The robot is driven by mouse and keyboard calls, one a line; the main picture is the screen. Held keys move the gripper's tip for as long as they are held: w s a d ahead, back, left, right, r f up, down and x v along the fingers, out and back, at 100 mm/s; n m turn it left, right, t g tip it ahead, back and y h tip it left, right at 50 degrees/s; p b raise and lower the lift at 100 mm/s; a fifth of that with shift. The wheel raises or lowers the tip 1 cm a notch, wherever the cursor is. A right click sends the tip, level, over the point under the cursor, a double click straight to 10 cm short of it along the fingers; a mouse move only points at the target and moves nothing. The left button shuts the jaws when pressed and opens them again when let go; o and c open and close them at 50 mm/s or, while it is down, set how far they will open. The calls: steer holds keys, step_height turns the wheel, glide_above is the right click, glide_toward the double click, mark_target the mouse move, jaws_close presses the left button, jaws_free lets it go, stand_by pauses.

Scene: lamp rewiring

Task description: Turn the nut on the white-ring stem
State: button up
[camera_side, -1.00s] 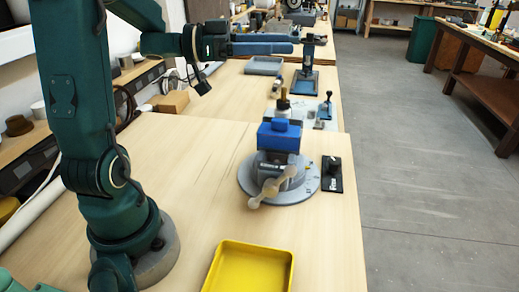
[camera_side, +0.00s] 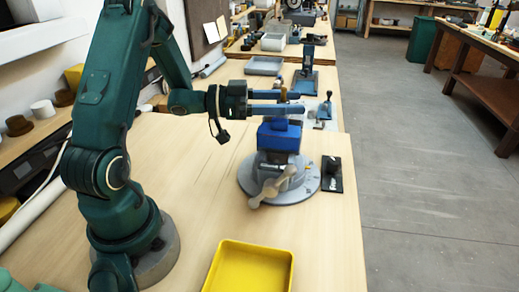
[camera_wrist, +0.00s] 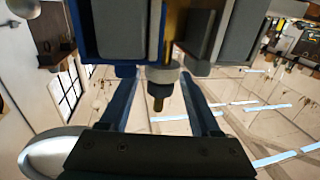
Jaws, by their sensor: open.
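A blue-jawed vise (camera_side: 279,139) stands on a round grey turntable base. A thin stem rises from it; its brass-coloured top (camera_side: 283,92) shows at my fingers in the side view. In the wrist view the stem (camera_wrist: 158,92) points down between my fingers, with a pale ring-like collar (camera_wrist: 162,73) at the vise end. I cannot tell the nut from the collar. My gripper (camera_side: 303,103) is level above the vise, its two blue fingers apart on either side of the stem. In the wrist view a gap shows between each finger and the stem (camera_wrist: 160,108).
A yellow tray (camera_side: 250,262) lies at the front of the bench. A black plate with a knob (camera_side: 332,176) sits right of the turntable. The vise handle (camera_side: 268,190) sticks out towards the front. A blue-grey stand (camera_side: 306,75) is behind. Bench left of the vise is clear.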

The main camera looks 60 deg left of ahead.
steer(key=shift+x, duration=1.1)
jaws_close()
steer(key=shift+a+n+t+y, duration=0.1)
steer(key=shift+n+t+y, duration=0.2)
steer(key=shift+y, duration=0.1)
steer(key=n+y, duration=0.1)
steer(key=y, duration=0.1)
steer(key=n+t+y, duration=0.1)
steer(key=shift+w+a+n+t+y, duration=0.2)
steer(key=shift+n+t+y, duration=0.1)
steer(key=shift+y, duration=0.1)
steer(key=shift+a+n+t+y, duration=0.2)
steer(key=shift+n+y, duration=0.5)
steer(key=shift+y, duration=0.35)
steer(key=shift+a+n+t+y, duration=0.2)
steer(key=shift+n+y, duration=0.5)
steer(key=shift+y, duration=0.35)
steer(key=shift+a, duration=0.1)
